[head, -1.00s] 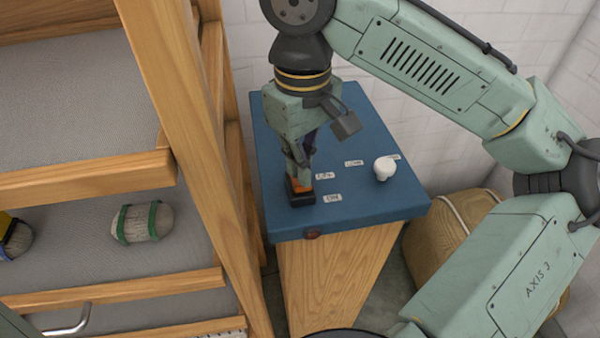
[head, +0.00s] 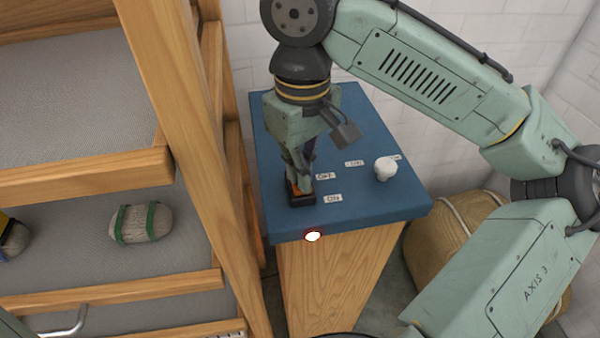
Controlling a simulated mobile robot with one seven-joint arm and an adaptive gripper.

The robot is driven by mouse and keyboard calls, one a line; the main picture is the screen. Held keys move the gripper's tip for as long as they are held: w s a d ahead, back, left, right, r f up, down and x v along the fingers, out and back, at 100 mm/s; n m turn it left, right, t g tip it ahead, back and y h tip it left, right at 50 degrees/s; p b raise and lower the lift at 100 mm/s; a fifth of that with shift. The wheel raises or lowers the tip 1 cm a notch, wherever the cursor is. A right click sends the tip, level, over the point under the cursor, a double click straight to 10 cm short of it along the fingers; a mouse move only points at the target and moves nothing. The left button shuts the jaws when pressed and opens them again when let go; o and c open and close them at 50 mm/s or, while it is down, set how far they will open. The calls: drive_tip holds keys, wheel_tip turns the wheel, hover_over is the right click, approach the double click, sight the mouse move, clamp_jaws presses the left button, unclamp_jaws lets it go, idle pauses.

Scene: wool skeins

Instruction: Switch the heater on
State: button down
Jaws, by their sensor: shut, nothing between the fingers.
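The heater switch (head: 302,202) is a small dark block with an orange part on the blue panel top (head: 360,205). An ON label (head: 333,198) lies to its right near the front, and an OFF label (head: 326,176) a little behind it. My gripper (head: 300,188) is shut and empty, pointing down with its fingertips at the switch, apparently touching it. The fingers partly hide the orange part. An indicator lamp (head: 313,236) on the panel's front edge glows bright white with a red rim.
A white knob (head: 385,168) with labels behind it stands on the panel's right. A wooden rack (head: 180,110) is close on the left, with wrapped skeins, one being grey with green bands (head: 141,223). A tan bale (head: 440,245) sits at the right behind my arm.

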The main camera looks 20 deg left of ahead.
drive_tip(key=shift+r, duration=0.15)
wheel_tip(320, 180, up, 7)
drive_tip(key=p, duration=0.7)
drive_tip(key=shift+p, duration=0.3)
drive_tip(key=shift+s, duration=0.1)
